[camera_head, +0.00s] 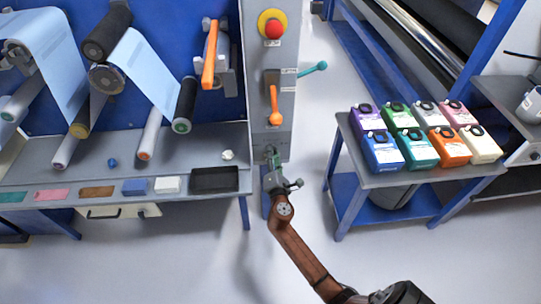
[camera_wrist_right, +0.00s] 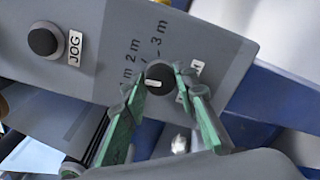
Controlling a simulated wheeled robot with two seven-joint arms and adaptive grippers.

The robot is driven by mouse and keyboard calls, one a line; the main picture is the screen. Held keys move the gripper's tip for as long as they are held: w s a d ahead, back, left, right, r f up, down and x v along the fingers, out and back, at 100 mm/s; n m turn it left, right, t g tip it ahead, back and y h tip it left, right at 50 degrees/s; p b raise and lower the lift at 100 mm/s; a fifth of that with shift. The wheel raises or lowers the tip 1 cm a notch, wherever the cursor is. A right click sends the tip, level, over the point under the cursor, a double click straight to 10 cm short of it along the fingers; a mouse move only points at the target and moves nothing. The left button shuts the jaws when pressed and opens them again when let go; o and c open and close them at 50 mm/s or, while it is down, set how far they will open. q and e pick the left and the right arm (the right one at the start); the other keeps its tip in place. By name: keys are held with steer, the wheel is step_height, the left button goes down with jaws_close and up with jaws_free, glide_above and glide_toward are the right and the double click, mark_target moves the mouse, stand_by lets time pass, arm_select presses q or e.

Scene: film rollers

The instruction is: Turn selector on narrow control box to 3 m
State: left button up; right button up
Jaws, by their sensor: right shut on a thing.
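The narrow control box (camera_head: 286,95) is a tall grey panel in the head view. In the wrist view its face (camera_wrist_right: 205,55) carries a round black selector knob (camera_wrist_right: 160,72) with 1 m, 2 m and 3 m printed around its upper left. A short white mark shows on the knob's left part; I cannot tell exactly which marking it points at. My right gripper (camera_head: 272,158) is at the lower end of the box. In the wrist view its green-padded fingers (camera_wrist_right: 158,88) are closed on the knob from both sides. My left gripper is not in view.
A black JOG button (camera_wrist_right: 43,41) sits beside the selector. Above it on the box are an orange lever (camera_head: 274,105), a teal-knobbed lever (camera_head: 314,69) and a red stop button (camera_head: 272,28). A table (camera_head: 352,165) with coloured containers stands right; a grey bench (camera_head: 215,150) stands left.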

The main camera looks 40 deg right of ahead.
mark_target(272, 130)
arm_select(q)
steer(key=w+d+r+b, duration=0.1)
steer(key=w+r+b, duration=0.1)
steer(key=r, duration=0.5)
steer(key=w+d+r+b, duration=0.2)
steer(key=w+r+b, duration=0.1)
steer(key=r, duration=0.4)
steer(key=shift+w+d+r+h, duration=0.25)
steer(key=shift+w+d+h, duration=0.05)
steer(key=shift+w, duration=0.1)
arm_select(e)
steer(key=shift+w+a+f+m, duration=0.1)
steer(key=shift+m, duration=3.65)
steer(key=shift+a+m, duration=0.1)
steer(key=shift+m, duration=3.65)
steer(key=o, duration=1)
steer(key=shift+o, duration=0.8)
steer(key=shift+d, duration=0.15)
step_height(272, 130, up, 10)
steer(key=shift+r, duration=0.1)
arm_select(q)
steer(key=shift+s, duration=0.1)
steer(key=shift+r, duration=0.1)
arm_select(e)
steer(key=shift+f, duration=0.2)
